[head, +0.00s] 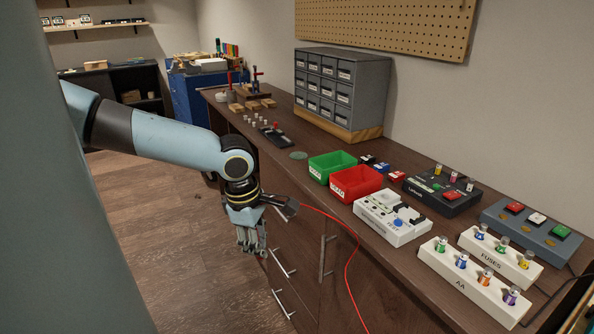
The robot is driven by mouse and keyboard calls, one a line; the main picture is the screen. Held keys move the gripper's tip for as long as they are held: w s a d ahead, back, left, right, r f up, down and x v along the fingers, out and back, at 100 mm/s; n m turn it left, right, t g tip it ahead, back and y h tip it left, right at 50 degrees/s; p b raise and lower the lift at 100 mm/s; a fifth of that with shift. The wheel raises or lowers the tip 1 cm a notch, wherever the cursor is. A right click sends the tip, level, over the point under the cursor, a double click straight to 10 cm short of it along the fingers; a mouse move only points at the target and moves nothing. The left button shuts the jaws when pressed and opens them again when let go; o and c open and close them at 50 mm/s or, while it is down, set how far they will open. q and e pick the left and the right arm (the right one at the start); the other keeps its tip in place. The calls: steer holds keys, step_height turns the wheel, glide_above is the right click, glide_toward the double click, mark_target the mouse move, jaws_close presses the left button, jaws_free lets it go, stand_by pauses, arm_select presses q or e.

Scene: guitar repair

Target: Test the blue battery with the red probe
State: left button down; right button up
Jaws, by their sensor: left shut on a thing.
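A white rack marked AA (447,279) holds several coloured batteries upright at the right front of the bench. The blue battery (462,261) stands in it, between a green one and an orange one. My left gripper (251,247) hangs beyond the bench's left edge, well apart from the battery, and is shut. My right gripper is not in view.
A red bin (355,196) and a green bin (318,172) stand behind the tester. A FUSES rack (495,258), a black box (444,203) and a grey box with coloured buttons (541,236) crowd the right. Drawer handles stick out along the bench front (345,285).

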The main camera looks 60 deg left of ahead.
arm_select(q)
steer(key=w+d+r+t, duration=0.1)
steer(key=w+d+r, duration=0.5)
steer(key=w+d, duration=0.25)
steer(key=w+d+r+n+t, duration=0.1)
steer(key=w+d+r, duration=0.65)
steer(key=d, duration=0.25)
steer(key=w+d+r+t, duration=0.1)
steer(key=w+d+r, duration=0.5)
steer(key=w+d, duration=0.35)
steer(key=shift+s+d+f, duration=0.1)
steer(key=shift+s+f, duration=0.1)
steer(key=shift+f, duration=1.05)
steer(key=shift+s+f, duration=0.2)
steer(key=shift+f, duration=1.05)
steer(key=shift+p, duration=1.45)
steer(key=shift+f, duration=0.55)
steer(key=shift+p, duration=0.65)
